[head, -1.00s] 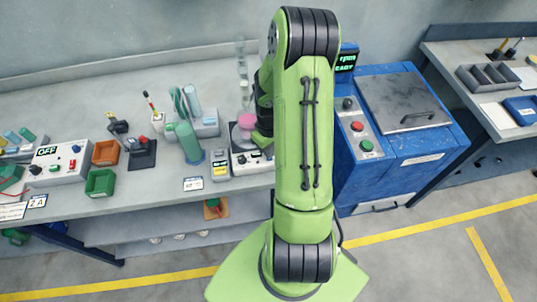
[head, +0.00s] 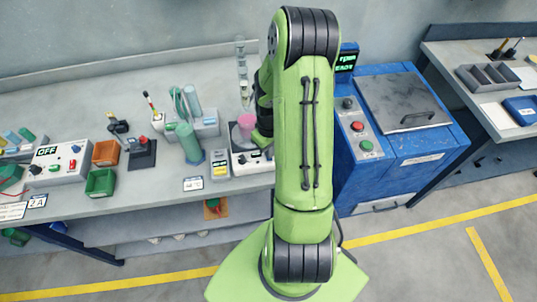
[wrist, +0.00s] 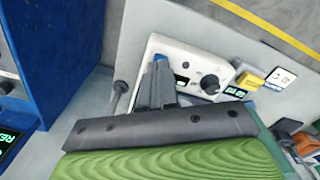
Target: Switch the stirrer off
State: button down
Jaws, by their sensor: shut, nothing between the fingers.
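The stirrer (head: 246,163) is a low white box with a dark knob on the bench, just left of my arm. A beaker of pink liquid (head: 247,121) stands on top of it. In the wrist view the stirrer's white panel (wrist: 175,50) shows a black knob (wrist: 210,84) and a small green display. My gripper (wrist: 161,66) is shut and empty, its dark fingers over the panel beside the display. A blue patch shows at the fingertips. I cannot tell whether they touch the panel. In the head view my arm hides the fingers and the stirrer's right part.
A small meter (head: 220,164) stands left of the stirrer, with a green bottle (head: 188,143) beyond it. A control box reading OFF (head: 58,163) is at the far left. A blue machine (head: 405,130) stands right of my arm. A thin rod (wrist: 118,97) rises near the stirrer.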

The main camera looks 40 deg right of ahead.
jog(key=shift+f+b, duration=0.8)
jog(key=shift+f, duration=0.1)
jog(key=shift+r, duration=0.1)
notch_tip(320, 180, up, 7)
jog(key=p, duration=0.5)
dwell(0.3)
dwell(0.4)
jog(key=s+a+r+t+h+b, duration=0.1)
jog(key=a+r+t+b, duration=0.2)
jog(key=a+r, duration=1.1)
jog(key=s+a+r+t, duration=0.1)
jog(key=s+a+r, duration=0.2)
jog(key=s, duration=0.2)
jog(key=s+a+r+t+y+b, duration=0.1)
jog(key=s+a+r, duration=0.2)
jog(key=s, duration=0.2)
jog(key=shift+r+n+t+b, duration=0.25)
jog(key=shift+n+t+b, duration=0.05)
jog(key=shift+n, duration=0.1)
